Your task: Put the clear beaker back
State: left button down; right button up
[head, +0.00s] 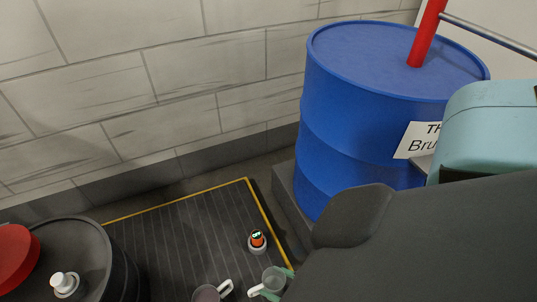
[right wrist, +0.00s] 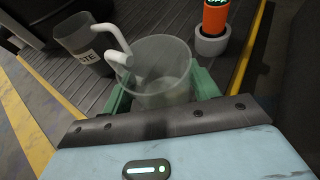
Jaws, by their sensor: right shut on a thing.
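The clear beaker (head: 272,279), an empty see-through cup with a white handle, is at the bottom of the head view. My right gripper (head: 278,284) is shut on it, with its green fingers on either side of the cup. In the right wrist view the beaker (right wrist: 163,72) is held between the green fingers, its open mouth towards the camera and its handle to the upper left. I cannot tell whether its base touches the surface below. My left gripper is not in view.
A second, labelled beaker (right wrist: 80,42) with a white handle stands close to the left. An orange device (head: 257,240) sits in a grey ring on the ribbed dark mat (head: 180,245) with yellow edging. A blue barrel (head: 340,130) stands behind right, a dark drum (head: 110,270) at left.

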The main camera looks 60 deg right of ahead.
aim_at(269, 286)
jog(key=shift+w+a+f, duration=0.1)
jog(key=shift+w+a, duration=0.3)
jog(key=shift+w, duration=0.45)
jog(key=shift+f+b, duration=1.45)
jog(key=shift+f, duration=0.3)
jog(key=o, duration=1.1)
jog(key=shift+f, duration=0.15)
jog(key=shift+c, duration=0.2)
jog(key=shift+s+r, duration=0.2)
jog(key=shift+s, duration=0.05)
jog(key=p+v, duration=0.4)
jog(key=v, duration=0.7)
jog(key=shift+s+r, duration=0.2)
jog(key=shift+s, duration=0.05)
